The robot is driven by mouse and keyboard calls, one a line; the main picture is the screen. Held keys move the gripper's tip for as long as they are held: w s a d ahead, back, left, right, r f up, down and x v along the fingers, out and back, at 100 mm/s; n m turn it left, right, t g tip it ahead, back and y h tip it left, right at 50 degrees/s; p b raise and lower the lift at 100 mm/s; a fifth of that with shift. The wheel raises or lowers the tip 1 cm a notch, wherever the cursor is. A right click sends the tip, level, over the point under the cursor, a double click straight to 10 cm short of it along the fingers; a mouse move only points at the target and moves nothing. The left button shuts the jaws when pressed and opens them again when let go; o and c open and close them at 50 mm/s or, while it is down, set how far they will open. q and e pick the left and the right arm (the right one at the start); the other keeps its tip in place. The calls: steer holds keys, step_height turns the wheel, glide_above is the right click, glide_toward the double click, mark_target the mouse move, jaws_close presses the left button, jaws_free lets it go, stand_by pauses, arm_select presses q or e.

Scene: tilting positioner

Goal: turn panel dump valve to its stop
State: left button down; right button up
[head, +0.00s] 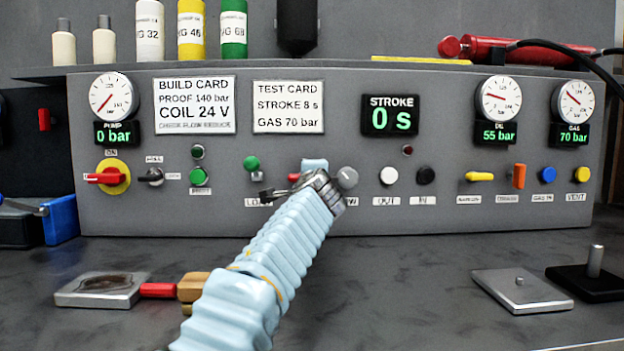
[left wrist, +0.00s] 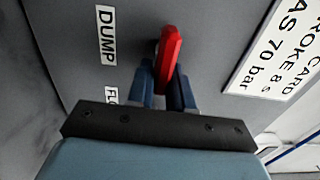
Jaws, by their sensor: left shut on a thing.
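The dump valve's red handle (left wrist: 170,50) shows in the left wrist view beside the DUMP label (left wrist: 106,35) on the grey panel. My left gripper (left wrist: 165,88) is shut on this handle, with a dark blue finger on either side of it. The handle's long side runs roughly across the label's side of the panel, parallel to the label's text. In the head view a small red part of the handle (head: 293,177) shows at the panel's lower middle. My left gripper (head: 304,178) is there, and its arm hides much of the valve. My right gripper is in neither view.
Around the valve are a green knob (head: 251,163), a grey knob (head: 347,177), and white (head: 388,175) and black (head: 425,175) buttons. The stroke display (head: 390,114) reads 0 s, the oil gauge (head: 498,99) 55 bar, the gas gauge (head: 573,100) 70 bar. Metal plates (head: 520,290) lie on the bench.

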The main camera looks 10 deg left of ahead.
arm_select(q)
steer(key=c, duration=1.1)
jaws_free()
steer(key=shift+s+d+f+b, duration=0.1)
steer(key=shift+s+d+b, duration=0.05)
steer(key=shift+s+b, duration=0.2)
steer(key=b+v, duration=0.6)
steer(key=v, duration=0.7)
